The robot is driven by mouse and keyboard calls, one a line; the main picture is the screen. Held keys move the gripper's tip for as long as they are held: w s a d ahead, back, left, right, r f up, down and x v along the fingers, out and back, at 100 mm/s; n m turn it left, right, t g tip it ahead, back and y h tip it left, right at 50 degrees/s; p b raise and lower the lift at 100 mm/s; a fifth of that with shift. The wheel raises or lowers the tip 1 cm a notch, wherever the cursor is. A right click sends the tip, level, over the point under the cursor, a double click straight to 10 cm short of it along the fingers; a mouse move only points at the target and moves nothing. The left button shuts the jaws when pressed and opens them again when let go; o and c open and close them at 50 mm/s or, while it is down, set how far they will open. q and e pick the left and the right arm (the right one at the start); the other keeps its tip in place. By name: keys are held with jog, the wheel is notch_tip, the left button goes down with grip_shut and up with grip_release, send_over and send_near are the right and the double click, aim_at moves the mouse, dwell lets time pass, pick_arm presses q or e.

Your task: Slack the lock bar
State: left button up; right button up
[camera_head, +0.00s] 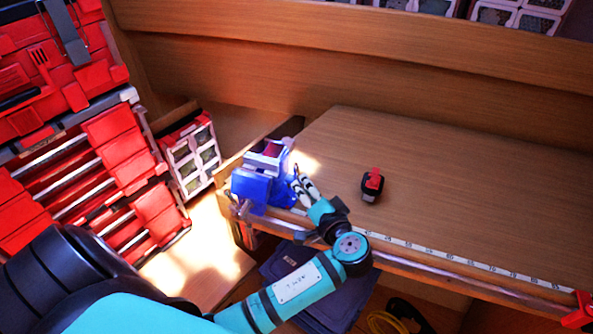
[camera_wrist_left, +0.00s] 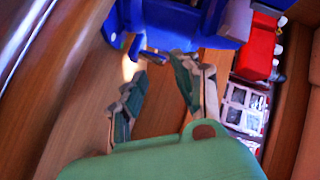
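A blue vise (camera_head: 250,188) with pale grey jaws is mounted at the left front corner of the wooden workbench. My left gripper (camera_head: 302,183) is just right of the vise, low over the bench. In the left wrist view, its two fingers (camera_wrist_left: 160,74) are apart with nothing between their pads. The vise's blue body (camera_wrist_left: 185,22) lies beyond the fingertips there. A short blue lever-like part (camera_wrist_left: 147,54) juts from it near the fingertips; I cannot tell whether this is the lock bar, or whether a finger touches it. My right gripper is not in view.
A small black and red object (camera_head: 372,187) stands on the workbench (camera_head: 460,190), right of my left gripper. A measuring strip (camera_head: 430,252) runs along the front edge. Red tool drawers (camera_head: 120,160) stand at the left.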

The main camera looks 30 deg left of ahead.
aim_at(298, 176)
pick_arm(q)
jog(key=p+x, duration=0.1)
jog(key=x, duration=0.4)
jog(key=shift+f, duration=0.1)
grip_shut()
